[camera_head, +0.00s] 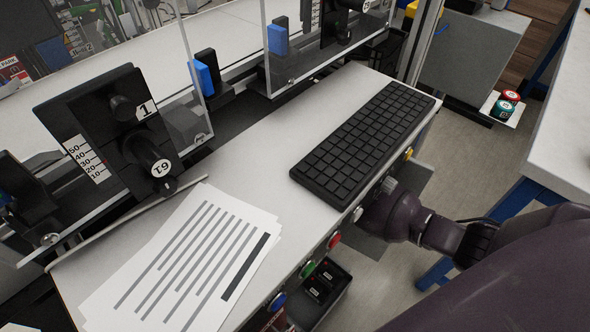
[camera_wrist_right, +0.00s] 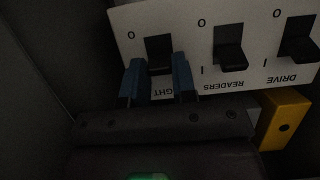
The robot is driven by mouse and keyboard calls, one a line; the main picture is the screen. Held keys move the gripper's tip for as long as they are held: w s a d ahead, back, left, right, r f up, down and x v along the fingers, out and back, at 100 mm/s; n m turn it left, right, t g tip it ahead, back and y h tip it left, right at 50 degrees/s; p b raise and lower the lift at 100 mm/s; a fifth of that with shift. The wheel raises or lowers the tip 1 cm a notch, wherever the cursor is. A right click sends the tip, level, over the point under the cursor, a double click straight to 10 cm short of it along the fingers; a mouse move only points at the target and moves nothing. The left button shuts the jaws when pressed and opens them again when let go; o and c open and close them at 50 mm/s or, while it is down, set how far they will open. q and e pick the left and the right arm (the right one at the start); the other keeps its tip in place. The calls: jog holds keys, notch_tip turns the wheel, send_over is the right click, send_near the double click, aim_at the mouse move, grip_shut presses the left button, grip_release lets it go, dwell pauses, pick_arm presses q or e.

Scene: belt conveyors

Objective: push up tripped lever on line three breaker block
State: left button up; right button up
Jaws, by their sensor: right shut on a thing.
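The right wrist view shows a white breaker panel (camera_wrist_right: 185,18) with three black levers, its printed words upside down. My right gripper (camera_wrist_right: 157,68) has its two blue fingers on either side of the left lever (camera_wrist_right: 159,50), whose label is partly covered and reads "GHT". The gripper is shut on this lever. The READERS lever (camera_wrist_right: 230,56) and DRIVE lever (camera_wrist_right: 298,48) stick out to the right, untouched. Which lever is tripped I cannot tell. In the head view my right arm reaches under the bench edge, its gripper hidden. My left gripper is not in view.
A yellow block (camera_wrist_right: 285,120) sits beside the gripper below the panel. The bench (camera_head: 262,142) above carries a keyboard (camera_head: 365,140) and papers (camera_head: 185,262). Coloured buttons line its front edge, with a black switch box (camera_head: 322,285) beneath. A blue-legged table stands at right.

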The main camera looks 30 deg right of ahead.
dwell(0.3)
jog(key=o, duration=0.9)
jog(key=shift+s+r, duration=0.1)
jog(key=p+v, duration=0.3)
jog(key=v, duration=0.7)
jog(key=shift+s+d+r, duration=0.1)
jog(key=shift+s+r, duration=0.1)
jog(key=shift+s, duration=0.05)
